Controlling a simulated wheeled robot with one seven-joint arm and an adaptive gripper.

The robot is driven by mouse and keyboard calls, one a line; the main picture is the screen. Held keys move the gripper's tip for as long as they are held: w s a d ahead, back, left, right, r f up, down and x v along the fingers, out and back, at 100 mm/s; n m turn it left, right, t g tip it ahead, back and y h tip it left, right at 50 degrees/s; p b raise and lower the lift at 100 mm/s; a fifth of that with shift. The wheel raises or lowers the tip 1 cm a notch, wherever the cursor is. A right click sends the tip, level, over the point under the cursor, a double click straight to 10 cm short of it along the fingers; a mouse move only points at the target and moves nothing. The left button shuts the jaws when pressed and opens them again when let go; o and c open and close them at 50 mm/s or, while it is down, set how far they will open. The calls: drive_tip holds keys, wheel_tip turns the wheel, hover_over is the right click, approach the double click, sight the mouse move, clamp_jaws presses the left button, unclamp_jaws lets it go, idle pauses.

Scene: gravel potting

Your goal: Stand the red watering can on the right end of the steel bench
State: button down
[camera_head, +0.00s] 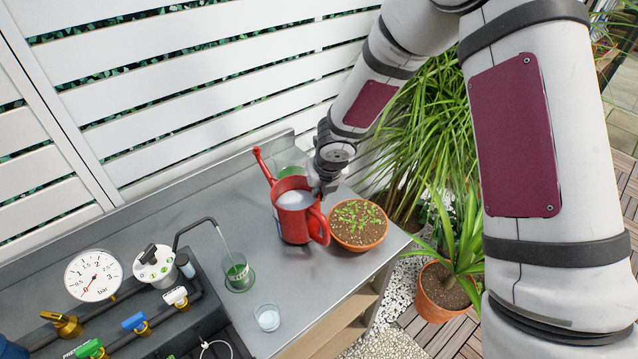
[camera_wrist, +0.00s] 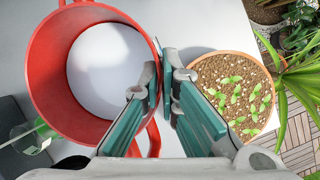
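The red watering can (camera_head: 293,228) is upright at the right part of the steel bench (camera_head: 205,219), holding pale, whitish contents. Its long spout points up and left; its handle faces the viewer's right. I cannot tell whether its base touches the bench. My gripper (camera_head: 318,186) is at the can's right side. In the wrist view the fingers (camera_wrist: 165,82) are close together at the right edge of the can (camera_wrist: 45,80), seemingly shut on it. The exact grip point is hidden between the fingertips.
A terracotta pot of seedlings (camera_head: 358,224) stands close to the can's right. A glass with green contents (camera_head: 289,166) is behind the can. A green-based glass (camera_head: 238,274) and a small white-filled glass (camera_head: 267,317) stand in front-left. A gauge (camera_head: 93,275) and valves are at left.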

drive_tip(key=shift+f, duration=0.5)
drive_tip(key=c, duration=1.8)
unclamp_jaws()
drive_tip(key=shift+s+f, duration=0.1)
drive_tip(key=shift+f, duration=0.05)
